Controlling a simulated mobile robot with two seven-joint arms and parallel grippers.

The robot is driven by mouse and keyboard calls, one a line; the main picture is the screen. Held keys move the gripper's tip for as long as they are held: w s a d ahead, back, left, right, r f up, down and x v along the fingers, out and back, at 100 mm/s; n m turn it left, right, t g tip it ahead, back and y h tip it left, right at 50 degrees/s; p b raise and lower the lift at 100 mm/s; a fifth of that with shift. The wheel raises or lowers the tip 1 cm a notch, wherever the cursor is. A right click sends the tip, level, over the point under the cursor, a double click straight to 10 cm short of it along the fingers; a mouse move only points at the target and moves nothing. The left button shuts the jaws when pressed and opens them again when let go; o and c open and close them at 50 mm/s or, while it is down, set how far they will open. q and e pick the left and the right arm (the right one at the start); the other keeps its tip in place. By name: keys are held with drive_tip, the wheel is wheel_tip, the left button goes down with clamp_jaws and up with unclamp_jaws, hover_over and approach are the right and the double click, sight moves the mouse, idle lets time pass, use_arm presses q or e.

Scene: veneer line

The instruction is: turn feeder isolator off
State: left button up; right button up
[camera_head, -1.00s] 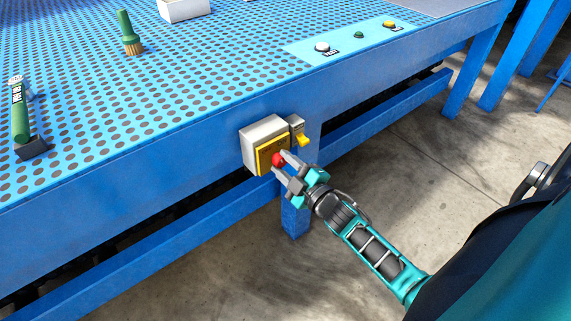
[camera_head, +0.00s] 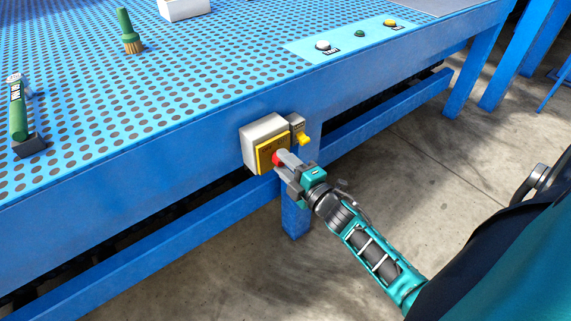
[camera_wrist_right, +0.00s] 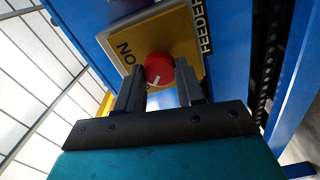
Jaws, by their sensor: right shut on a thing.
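The feeder isolator is a grey box (camera_head: 262,134) with a yellow front plate (camera_head: 262,158) and a red knob (camera_head: 278,158), fixed to the blue table's front side. My right gripper (camera_head: 284,167) is shut on the red knob. In the right wrist view the knob (camera_wrist_right: 159,67) sits between the two dark fingers, with a white mark on its lower part. The yellow plate (camera_wrist_right: 187,35) bears the letters "NO" as seen at its left, and a "FEEDER" label (camera_wrist_right: 205,25) runs along its right side. The fingers hide part of the plate. My left gripper is not in view.
A small grey box with a yellow tab (camera_head: 302,139) sits right beside the isolator. A blue leg (camera_head: 295,215) and lower rail (camera_head: 390,115) are close to my gripper. The perforated tabletop holds a green brush (camera_head: 129,32) and a panel with buttons (camera_head: 345,41).

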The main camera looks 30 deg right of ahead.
drive_tip(key=o, duration=1)
drive_tip(key=shift+o, duration=0.2)
use_arm(q)
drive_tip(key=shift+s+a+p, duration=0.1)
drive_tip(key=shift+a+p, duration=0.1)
drive_tip(key=shift+p, duration=0.15)
use_arm(e)
drive_tip(key=s+d, duration=0.1)
drive_tip(key=s, duration=1.2)
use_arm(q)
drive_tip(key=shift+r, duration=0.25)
use_arm(e)
drive_tip(key=shift+w, duration=0.1)
